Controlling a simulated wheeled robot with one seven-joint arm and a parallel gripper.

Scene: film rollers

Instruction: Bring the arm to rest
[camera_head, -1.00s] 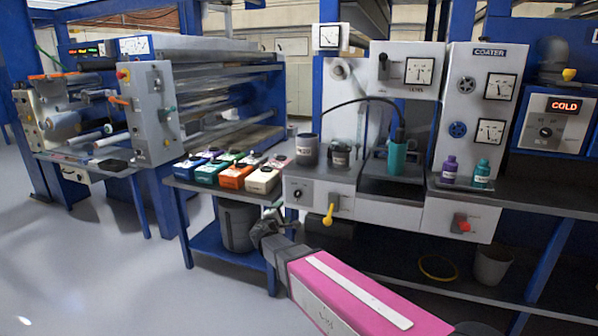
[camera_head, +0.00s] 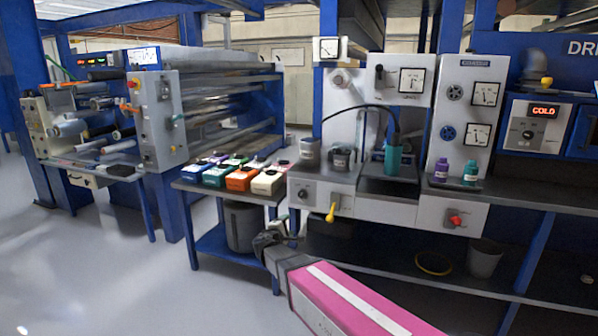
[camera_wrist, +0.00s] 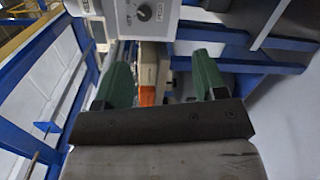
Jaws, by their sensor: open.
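My gripper (camera_wrist: 163,80) shows in the wrist view with its two green fingers apart and nothing between them. In the head view my gripper (camera_head: 268,240) is at the front edge of the bench, in front of the gap beside the small blue table, low and apart from the objects. My pink arm runs from it to the lower right. Nothing is held. The fingertips are small and partly hidden by the wrist in the head view.
Several coloured boxes (camera_head: 238,179) stand on the small table. The coater bench holds a teal bottle (camera_head: 393,160), a purple bottle (camera_head: 441,171) and dark cups (camera_head: 341,158). A yellow lever (camera_head: 331,213) and red knob (camera_head: 455,221) stick out in front. Open floor lies at lower left.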

